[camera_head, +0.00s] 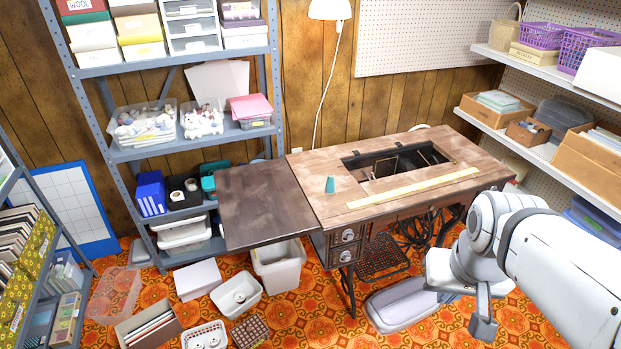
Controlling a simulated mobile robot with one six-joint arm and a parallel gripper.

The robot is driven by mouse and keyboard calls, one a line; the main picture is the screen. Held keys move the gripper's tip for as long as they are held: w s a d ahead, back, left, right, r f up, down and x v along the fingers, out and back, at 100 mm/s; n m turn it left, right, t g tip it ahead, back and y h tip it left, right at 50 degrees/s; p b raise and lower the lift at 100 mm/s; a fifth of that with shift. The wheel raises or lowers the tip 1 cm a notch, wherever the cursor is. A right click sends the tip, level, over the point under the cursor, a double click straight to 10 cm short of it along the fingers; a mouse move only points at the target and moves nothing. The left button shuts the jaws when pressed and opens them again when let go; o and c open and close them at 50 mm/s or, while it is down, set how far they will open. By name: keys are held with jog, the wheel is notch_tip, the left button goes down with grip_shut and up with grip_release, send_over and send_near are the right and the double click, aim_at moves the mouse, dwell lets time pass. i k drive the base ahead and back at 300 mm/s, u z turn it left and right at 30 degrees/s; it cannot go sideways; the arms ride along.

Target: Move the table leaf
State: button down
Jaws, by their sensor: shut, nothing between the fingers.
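The table leaf (268,205) is a dark brown wooden panel. It sticks out flat from the left side of the sewing table (320,178), about level with the top, and its left part overhangs the floor. The lighter table top has an open rectangular well (400,160) with dark metal parts inside. My gripper (483,326) is at the lower right, in front of the table's right part and well apart from the leaf. It looks shut, and I see nothing held in it. The leaf's underside and hinge are hidden.
A teal cone (330,185) and a yellow ruler (413,187) lie on the table top. A loaded shelf (190,145) stands behind the leaf. Bins, including a white bin (278,268), crowd the floor below it. A grey tub (400,305) sits near the treadle (384,262).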

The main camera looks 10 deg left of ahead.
aim_at(261, 204)
jog(key=u, duration=1.05)
jog(key=k, duration=1.55)
jog(key=z, duration=0.45)
jog(key=i, duration=1.5)
jog(key=z, duration=0.05)
